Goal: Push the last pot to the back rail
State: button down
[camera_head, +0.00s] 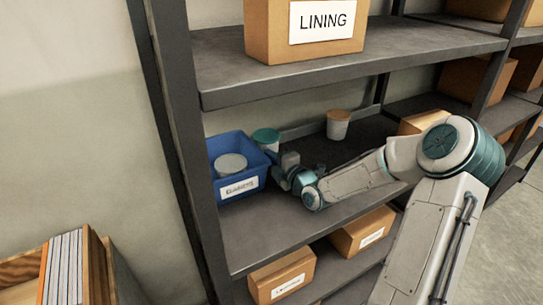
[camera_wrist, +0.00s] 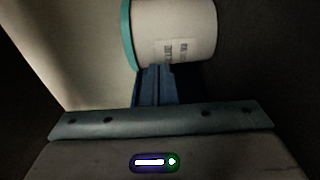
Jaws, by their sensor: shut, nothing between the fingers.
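A white pot with a teal lid (camera_head: 266,136) stands on the middle shelf, just behind the blue bin's right back corner, its lower part hidden. In the wrist view this pot (camera_wrist: 178,35) lies sideways in the picture, with a printed label on its side. My gripper (camera_head: 275,157) is low over the shelf in front of it. In the wrist view my shut, empty fingers (camera_wrist: 155,72) point at the pot's side, touching or nearly so; I cannot tell which. A pot with a tan lid (camera_head: 338,126) stands at the back rail (camera_head: 300,130).
A blue bin (camera_head: 240,188) holding a grey-lidded pot (camera_head: 230,163) stands left of my gripper, close to the shelf post (camera_head: 180,120). The upper shelf (camera_head: 350,65) hangs above. A cardboard box (camera_head: 424,121) is to the right. The shelf's front middle is clear.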

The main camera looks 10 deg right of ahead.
jog(key=shift+f, duration=0.1)
jog(key=shift+w+d+f+b, duration=0.2)
jog(key=shift+w+b, duration=0.3)
jog(key=shift+b, duration=0.4)
jog(key=shift+w+d+r+b, duration=0.15)
jog(key=shift+w+r+b, duration=0.1)
jog(key=shift+w+b, duration=0.25)
jog(key=shift+s, duration=0.1)
jog(key=s+b, duration=0.1)
jog(key=s+a, duration=0.1)
jog(key=s+b, duration=0.1)
jog(key=shift+s+a+f+b, duration=0.15)
jog(key=shift+s+a+b, duration=0.1)
jog(key=shift+s+b, duration=0.1)
jog(key=b+v, duration=0.2)
jog(key=v, duration=1.6)
jog(key=shift+d, duration=0.25)
jog(key=shift+b+v, duration=0.5)
jog(key=shift+v, duration=0.25)
jog(key=shift+s, duration=0.2)
